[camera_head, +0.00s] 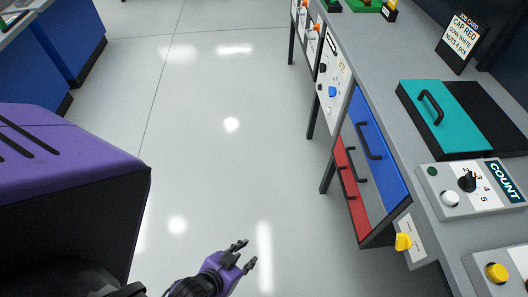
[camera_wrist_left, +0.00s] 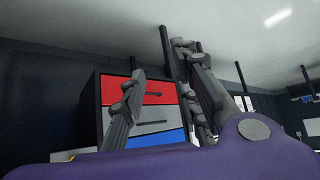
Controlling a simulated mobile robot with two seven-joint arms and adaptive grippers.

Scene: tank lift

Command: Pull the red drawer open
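The red drawer (camera_head: 361,215) is the lowest front in the cabinet under the bench at the right of the head view. It has a dark bar handle (camera_head: 346,184) and looks shut. In the left wrist view the scene is upside down, so the red drawer (camera_wrist_left: 117,88) shows at the top of the stack. My left gripper (camera_head: 247,253) is open and empty over the floor, left of the cabinet and apart from it. In the left wrist view its two fingers stand apart in front of the cabinet and partly cover the drawers. My right gripper is not in view.
A blue drawer (camera_head: 391,187) and a grey drawer (camera_head: 366,178) with dark handles sit above the red one. A yellow knob (camera_head: 402,242) sticks out beside the cabinet. The bench holds a teal lid (camera_head: 442,132) and a COUNT panel (camera_head: 480,199). The floor left of the cabinet is clear.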

